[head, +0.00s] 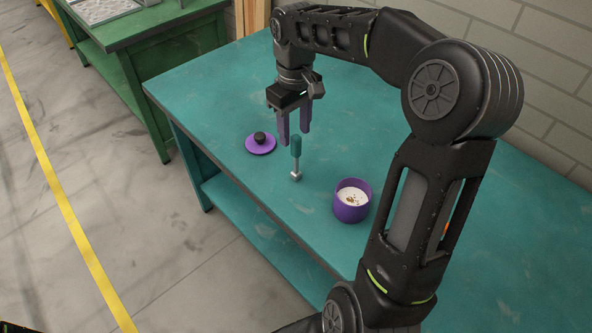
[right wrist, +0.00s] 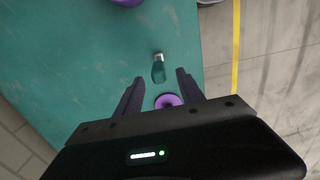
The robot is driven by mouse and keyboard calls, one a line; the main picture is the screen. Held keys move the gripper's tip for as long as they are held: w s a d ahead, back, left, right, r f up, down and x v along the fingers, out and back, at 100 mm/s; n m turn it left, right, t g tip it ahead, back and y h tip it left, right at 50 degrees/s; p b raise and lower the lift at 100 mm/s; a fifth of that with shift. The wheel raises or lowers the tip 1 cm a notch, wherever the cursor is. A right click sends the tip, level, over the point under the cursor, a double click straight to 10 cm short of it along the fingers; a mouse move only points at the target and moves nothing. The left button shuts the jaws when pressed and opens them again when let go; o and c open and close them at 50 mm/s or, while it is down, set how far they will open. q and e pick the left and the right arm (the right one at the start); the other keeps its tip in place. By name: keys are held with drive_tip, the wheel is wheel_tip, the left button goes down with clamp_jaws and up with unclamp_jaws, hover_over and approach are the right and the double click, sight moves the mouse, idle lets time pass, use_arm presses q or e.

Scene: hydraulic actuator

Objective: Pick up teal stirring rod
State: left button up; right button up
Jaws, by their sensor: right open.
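The teal stirring rod (head: 296,153) stands upright on the teal table, teal handle on top and a pale metal block at its foot. It also shows in the right wrist view (right wrist: 158,68), ahead of the fingertips. My right gripper (head: 293,138) is open and empty, with purple fingers pointing down. In the head view its fingers overlap the top of the rod handle. In the right wrist view (right wrist: 158,80) the rod lies just beyond the gap between the fingers, apart from both. My left gripper is not in view.
A purple cup (head: 351,203) with pale contents stands right of the rod. A purple disc with a black knob (head: 260,144) lies to the left. The teal table (head: 215,88) is otherwise clear. A green bench (head: 150,40) stands at the back left.

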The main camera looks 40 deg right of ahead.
sight(296, 148)
drive_tip(key=shift+f, duration=0.5)
drive_tip(key=shift+s+d+f+p, duration=0.1)
drive_tip(key=shift+f+p, duration=0.55)
drive_tip(key=shift+f, duration=1.95)
drive_tip(key=shift+c, duration=0.4)
clamp_jaws()
